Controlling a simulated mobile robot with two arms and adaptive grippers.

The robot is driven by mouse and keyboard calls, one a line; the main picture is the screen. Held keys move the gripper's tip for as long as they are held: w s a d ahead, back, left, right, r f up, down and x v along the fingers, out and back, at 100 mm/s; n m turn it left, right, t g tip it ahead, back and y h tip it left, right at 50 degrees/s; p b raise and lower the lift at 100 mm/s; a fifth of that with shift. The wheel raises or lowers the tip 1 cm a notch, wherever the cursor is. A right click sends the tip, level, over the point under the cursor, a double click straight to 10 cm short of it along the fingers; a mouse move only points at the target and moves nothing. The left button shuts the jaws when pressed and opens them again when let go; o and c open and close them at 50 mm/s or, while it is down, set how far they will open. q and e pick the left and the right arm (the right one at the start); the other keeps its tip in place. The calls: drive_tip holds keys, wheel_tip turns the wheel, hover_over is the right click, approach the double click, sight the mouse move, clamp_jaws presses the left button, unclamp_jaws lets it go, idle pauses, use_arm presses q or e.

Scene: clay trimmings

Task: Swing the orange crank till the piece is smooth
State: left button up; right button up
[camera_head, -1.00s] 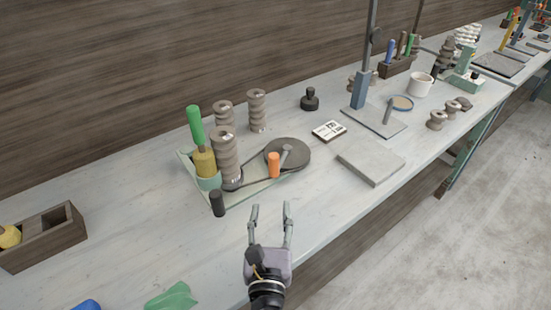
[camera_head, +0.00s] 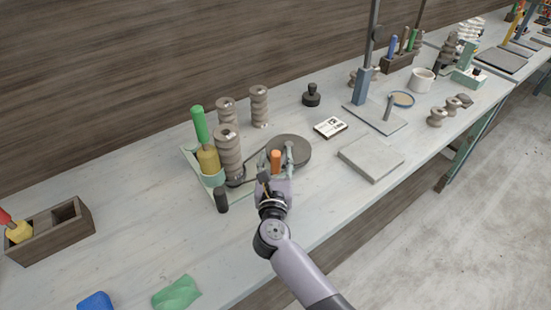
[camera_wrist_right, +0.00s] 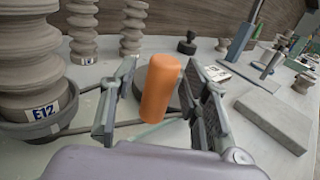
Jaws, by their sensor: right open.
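The orange crank handle (camera_head: 276,160) stands upright at the dark round wheel (camera_head: 300,150) on a pale green base (camera_head: 190,158). My right gripper (camera_head: 276,160) is open, with its two fingers on either side of the handle. In the right wrist view the orange handle (camera_wrist_right: 160,88) stands between the open fingers, with gaps visible on both sides. A grey ribbed clay piece (camera_head: 228,150) stands in a dark cup at the base's left; its label reads E12 in the wrist view (camera_wrist_right: 30,60). My left gripper is not in view.
A green-handled tool (camera_head: 200,125) stands beside the ribbed piece, and a short black knob (camera_head: 222,200) is in front. More ribbed pieces (camera_head: 259,107) stand behind. A grey slab (camera_head: 371,158) lies to the right. A wooden box (camera_head: 60,240) is at left.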

clamp_jaws()
idle(0.6)
idle(0.3)
